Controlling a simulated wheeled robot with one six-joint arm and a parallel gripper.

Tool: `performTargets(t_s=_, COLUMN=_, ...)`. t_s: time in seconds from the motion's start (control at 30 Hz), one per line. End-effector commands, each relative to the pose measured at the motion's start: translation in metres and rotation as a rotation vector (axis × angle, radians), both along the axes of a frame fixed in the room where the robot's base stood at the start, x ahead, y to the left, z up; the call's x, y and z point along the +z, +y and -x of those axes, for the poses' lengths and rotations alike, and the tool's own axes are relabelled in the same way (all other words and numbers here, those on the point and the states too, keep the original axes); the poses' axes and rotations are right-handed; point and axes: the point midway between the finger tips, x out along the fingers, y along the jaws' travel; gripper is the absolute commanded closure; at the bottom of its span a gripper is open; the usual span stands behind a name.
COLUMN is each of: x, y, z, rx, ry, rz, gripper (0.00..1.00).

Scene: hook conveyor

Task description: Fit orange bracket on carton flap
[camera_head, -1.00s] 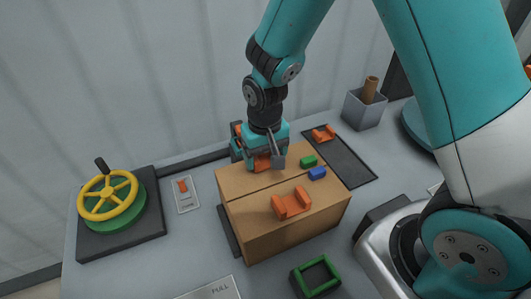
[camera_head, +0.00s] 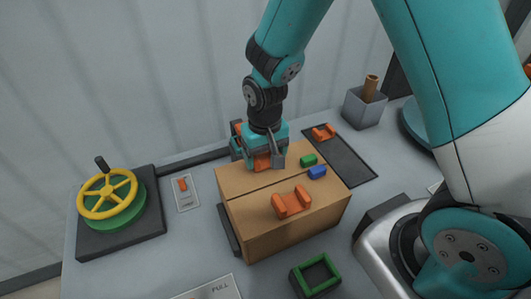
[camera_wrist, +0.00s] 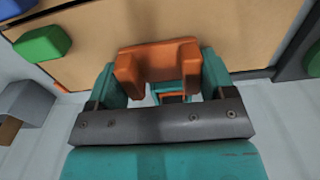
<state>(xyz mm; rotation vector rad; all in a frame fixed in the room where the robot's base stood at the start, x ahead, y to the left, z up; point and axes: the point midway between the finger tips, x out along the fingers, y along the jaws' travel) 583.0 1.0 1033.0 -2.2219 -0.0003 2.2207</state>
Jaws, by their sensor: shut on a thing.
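The carton (camera_head: 270,235) stands on the table with its top flaps shut and a dark seam between them. One orange bracket (camera_head: 292,201) sits on the near part of its top. My gripper (camera_head: 262,161) is at the carton's far left top edge, shut on another orange bracket (camera_wrist: 158,62). In the wrist view the held bracket lies between the two teal fingers (camera_wrist: 160,78), against or just above the carton top (camera_wrist: 190,25); I cannot tell whether it is seated on the flap. A third orange bracket (camera_head: 323,132) lies on the dark mat at the back right.
A green block (camera_head: 308,160) and a blue block (camera_head: 317,172) lie on the carton top. A green square frame (camera_head: 315,275) is in front. A grey bin (camera_head: 364,108) stands behind the dark mat (camera_head: 345,160).

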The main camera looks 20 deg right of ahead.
Motion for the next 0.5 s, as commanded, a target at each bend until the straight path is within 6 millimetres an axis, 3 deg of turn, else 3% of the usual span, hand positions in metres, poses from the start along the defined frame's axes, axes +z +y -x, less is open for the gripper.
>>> performTargets(t_s=0.17, x=-0.0007, y=0.0000, z=0.0000, rx=0.000, ry=0.000, rz=0.000, gripper=0.47)
performTargets(t_s=0.2, x=-0.0007, y=0.0000, z=0.0000, rx=0.000, ry=0.000, rz=0.000, gripper=0.19)
performTargets(t_s=0.3, x=-0.0006, y=0.0000, z=-0.0001, rx=0.000, ry=0.000, rz=0.000, gripper=0.00)
performTargets(t_s=0.5, x=-0.0004, y=0.0000, z=-0.0001, rx=0.000, ry=0.000, rz=0.000, gripper=0.00)
